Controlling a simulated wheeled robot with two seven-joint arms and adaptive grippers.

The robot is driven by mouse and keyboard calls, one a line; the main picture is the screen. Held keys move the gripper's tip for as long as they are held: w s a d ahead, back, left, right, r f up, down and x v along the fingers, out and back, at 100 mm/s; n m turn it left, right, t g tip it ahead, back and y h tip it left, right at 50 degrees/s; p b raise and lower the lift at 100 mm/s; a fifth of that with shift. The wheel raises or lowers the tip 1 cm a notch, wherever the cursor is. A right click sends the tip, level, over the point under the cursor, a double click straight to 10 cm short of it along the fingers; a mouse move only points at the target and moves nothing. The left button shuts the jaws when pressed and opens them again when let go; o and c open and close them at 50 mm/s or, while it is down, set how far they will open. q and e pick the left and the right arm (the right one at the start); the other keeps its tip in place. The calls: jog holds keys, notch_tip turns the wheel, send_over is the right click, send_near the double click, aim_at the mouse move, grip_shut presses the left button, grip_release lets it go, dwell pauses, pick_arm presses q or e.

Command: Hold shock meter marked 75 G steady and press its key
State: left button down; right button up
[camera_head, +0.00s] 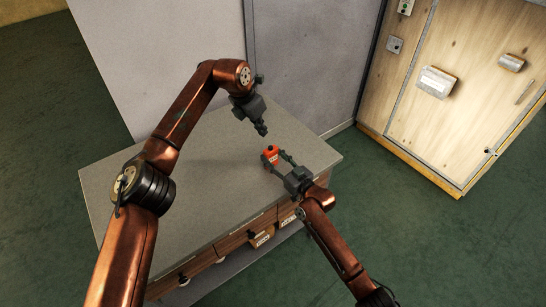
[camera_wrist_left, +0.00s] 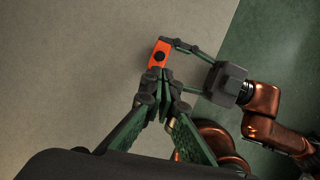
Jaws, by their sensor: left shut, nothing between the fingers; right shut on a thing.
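The shock meter (camera_head: 270,154) is a small orange-red block with a dark round spot on top. It sits at the right part of the grey worktop, and its marking is too small to read. My right gripper (camera_head: 278,160) is shut on it from the lower right. In the left wrist view the meter (camera_wrist_left: 160,52) shows its dark round key (camera_wrist_left: 159,57) facing the camera. My left gripper (camera_head: 262,131) is shut and empty, above and just behind the meter in the head view. Its closed fingertips (camera_wrist_left: 160,72) overlap the meter's near edge in the wrist view; contact cannot be told.
The grey worktop (camera_head: 200,190) is otherwise clear. Drawers with labels (camera_head: 262,238) run along its front. A grey wall panel (camera_head: 315,60) stands behind it. A wooden door panel (camera_head: 470,80) stands at the right, beyond the green floor (camera_head: 420,230).

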pick_arm(q)
jog(key=d+r+n+t+h, duration=0.3)
jog(key=d+r+h, duration=0.7)
jog(key=d+r, duration=0.65)
notch_tip(320, 180, up, 11)
jog(key=w+n+t+h, duration=0.2)
jog(key=n+h, duration=0.2)
jog(key=n, duration=0.1)
jog(key=w+a+r+n+t+y, duration=0.2)
jog(key=w+a+r+n+t, duration=0.3)
jog(key=a+r+n+t, duration=0.75)
jog(key=w+a+f+n+g+y, duration=0.1)
jog(key=w+a+f+n+y, duration=0.15)
jog(key=f+n, duration=0.35)
jog(key=w+a+f+n+g+y, duration=0.1)
jog(key=w+a+f+n+y, duration=0.1)
jog(key=f+n+y, duration=0.4)
jog(key=w+a+f+n+g+y, duration=0.1)
jog(key=w+a+f+n+y, duration=0.2)
jog(key=n, duration=0.5)
jog(key=s+d+f+n+g+h, duration=0.1)
jog(key=s+f+g, duration=0.4)
jog(key=f, duration=0.6)
jog(key=s+d+f+n+g+h, duration=0.2)
jog(key=s+d+f+n+g, duration=0.2)
jog(key=s+f, duration=0.3)
notch_tip(320, 180, down, 5)
jog(key=shift+d+f+g, duration=0.15)
jog(key=shift+d+g, duration=0.25)
jog(key=shift+g, duration=0.35)
